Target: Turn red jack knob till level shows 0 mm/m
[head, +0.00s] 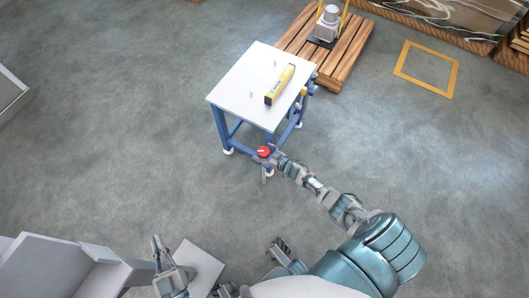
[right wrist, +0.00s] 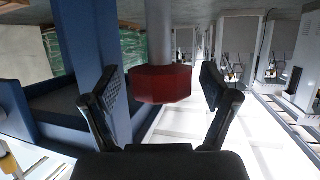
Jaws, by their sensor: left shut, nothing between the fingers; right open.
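The red jack knob (head: 263,152) is at the near corner of a white-topped table with a blue frame. In the right wrist view the knob (right wrist: 160,84) sits below a pale vertical shaft. My right gripper (right wrist: 161,88) is open, with one finger on each side of the knob and a visible gap to both. In the head view the right gripper (head: 271,156) reaches the knob from the lower right. A yellow level (head: 280,85) lies on the tabletop (head: 239,83); its reading is too small to tell. My left gripper (head: 157,242) is shut and empty, far from the table.
A wooden pallet (head: 345,57) with a grey machine stands behind the table. A yellow floor outline (head: 427,69) is at the right. A grey cabinet-like object (head: 45,265) is at lower left. A blue table leg (right wrist: 92,40) rises close to the gripper's left finger.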

